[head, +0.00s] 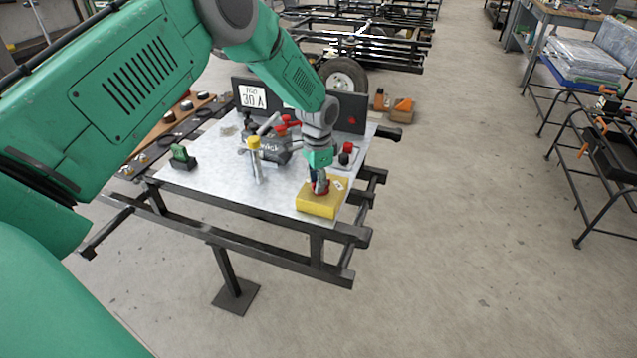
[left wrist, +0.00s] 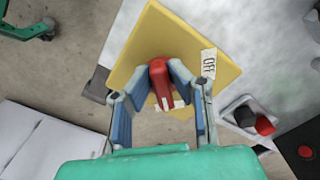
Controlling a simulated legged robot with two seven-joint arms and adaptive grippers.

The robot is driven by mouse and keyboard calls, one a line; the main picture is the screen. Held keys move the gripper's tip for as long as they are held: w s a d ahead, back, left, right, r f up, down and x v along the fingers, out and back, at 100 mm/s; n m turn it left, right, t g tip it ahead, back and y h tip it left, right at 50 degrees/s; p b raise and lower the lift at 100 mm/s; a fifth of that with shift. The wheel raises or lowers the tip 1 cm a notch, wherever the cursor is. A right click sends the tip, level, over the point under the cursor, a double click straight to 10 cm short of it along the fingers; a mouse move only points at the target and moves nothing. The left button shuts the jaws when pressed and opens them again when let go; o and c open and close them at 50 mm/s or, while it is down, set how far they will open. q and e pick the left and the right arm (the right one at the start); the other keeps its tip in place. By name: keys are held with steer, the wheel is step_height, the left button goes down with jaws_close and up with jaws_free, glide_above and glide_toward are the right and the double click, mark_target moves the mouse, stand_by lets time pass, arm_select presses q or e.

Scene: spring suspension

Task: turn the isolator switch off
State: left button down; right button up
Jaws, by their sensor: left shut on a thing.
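The isolator switch is a yellow box (head: 318,203) at the right front corner of the metal-topped table, with a red handle (left wrist: 160,84) on top. The yellow box also shows in the left wrist view (left wrist: 143,52). An "OFF" label (left wrist: 209,63) sits at its right side there. A second pale label is partly hidden below the handle. My left gripper (head: 319,184) points down onto the switch. In the left wrist view its blue-grey fingers (left wrist: 161,86) are shut on the red handle, one on each side. My right gripper is not in view.
A small panel with black and red knobs (head: 346,155) stands close behind the switch. A yellow-topped lever (head: 254,145), a grey clamp-like part and a "30 A" sign (head: 254,97) are farther left and back. A green block (head: 182,157) lies at the left.

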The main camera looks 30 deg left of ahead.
arm_select(q)
steer(key=shift+n+p, duration=0.6)
steer(key=shift+n, duration=0.4)
steer(key=shift+d+r+n, duration=0.1)
steer(key=shift+n, duration=0.3)
steer(key=n, duration=0.1)
steer(key=n+p, duration=0.1)
steer(key=shift+d+n, duration=0.25)
steer(key=shift+n, duration=0.05)
steer(key=n+p, duration=0.1)
steer(key=n, duration=0.2)
steer(key=shift+w+d+n, duration=0.1)
steer(key=shift+n, duration=0.3)
steer(key=n, duration=0.4)
steer(key=shift+w+d+p, duration=0.15)
steer(key=shift+p, duration=0.2)
steer(key=n, duration=0.4)
steer(key=shift+w+d, duration=0.1)
steer(key=shift+w, duration=0.05)
steer(key=shift+n, duration=0.4)
steer(key=c, duration=1.6)
jaws_free()
steer(key=shift+o, duration=0.3)
